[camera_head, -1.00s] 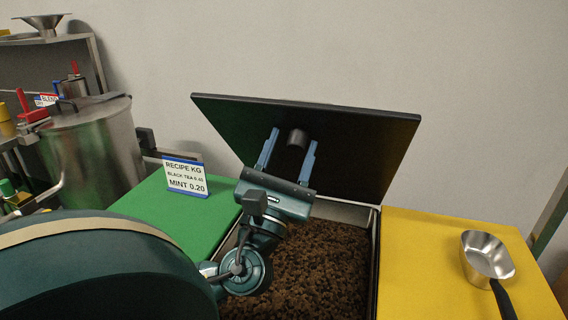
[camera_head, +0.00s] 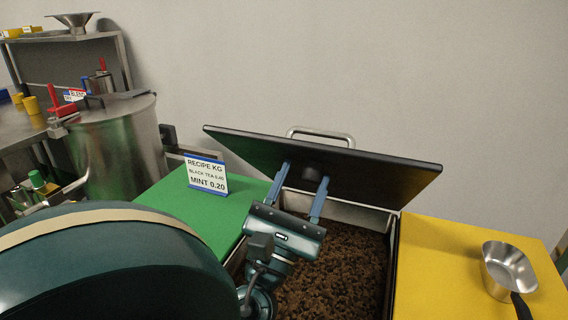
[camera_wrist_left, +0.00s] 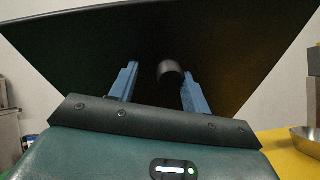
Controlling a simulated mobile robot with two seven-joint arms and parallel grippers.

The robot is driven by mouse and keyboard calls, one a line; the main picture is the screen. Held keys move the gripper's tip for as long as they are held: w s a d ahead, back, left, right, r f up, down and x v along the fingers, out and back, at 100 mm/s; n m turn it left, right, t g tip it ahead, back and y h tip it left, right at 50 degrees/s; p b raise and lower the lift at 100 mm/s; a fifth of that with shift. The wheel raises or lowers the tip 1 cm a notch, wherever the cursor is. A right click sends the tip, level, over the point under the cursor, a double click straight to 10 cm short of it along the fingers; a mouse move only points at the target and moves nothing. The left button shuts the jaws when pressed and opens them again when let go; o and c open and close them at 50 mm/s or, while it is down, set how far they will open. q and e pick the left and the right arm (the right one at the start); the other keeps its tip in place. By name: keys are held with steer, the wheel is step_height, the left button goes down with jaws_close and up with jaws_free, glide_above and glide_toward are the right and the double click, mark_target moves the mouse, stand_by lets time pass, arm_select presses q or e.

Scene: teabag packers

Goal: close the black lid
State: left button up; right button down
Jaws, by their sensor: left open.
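The black lid (camera_head: 375,183) stands raised and tilted over the bin, its dark underside facing me. A metal handle (camera_head: 320,132) shows above its upper edge. My left gripper (camera_head: 305,174) is open below the lid, fingers pointing up at its underside. I cannot tell whether the fingertips touch the lid. The open bin (camera_head: 395,260) holds dark loose tea (camera_head: 340,270). My right gripper is out of view.
A green surface (camera_head: 190,222) with a recipe sign (camera_head: 206,174) lies left of the bin. A yellow surface (camera_head: 440,265) with a metal scoop (camera_head: 507,268) lies right. A large steel pot (camera_head: 118,145) stands at the far left.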

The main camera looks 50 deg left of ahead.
arm_select(q)
steer(key=s+d+f+b, duration=0.2)
steer(key=s+f+b, duration=0.4)
steer(key=f, duration=0.5)
steer(key=shift+s+d+b, duration=0.3)
steer(key=shift+s+d, duration=0.05)
steer(key=shift+s, duration=0.05)
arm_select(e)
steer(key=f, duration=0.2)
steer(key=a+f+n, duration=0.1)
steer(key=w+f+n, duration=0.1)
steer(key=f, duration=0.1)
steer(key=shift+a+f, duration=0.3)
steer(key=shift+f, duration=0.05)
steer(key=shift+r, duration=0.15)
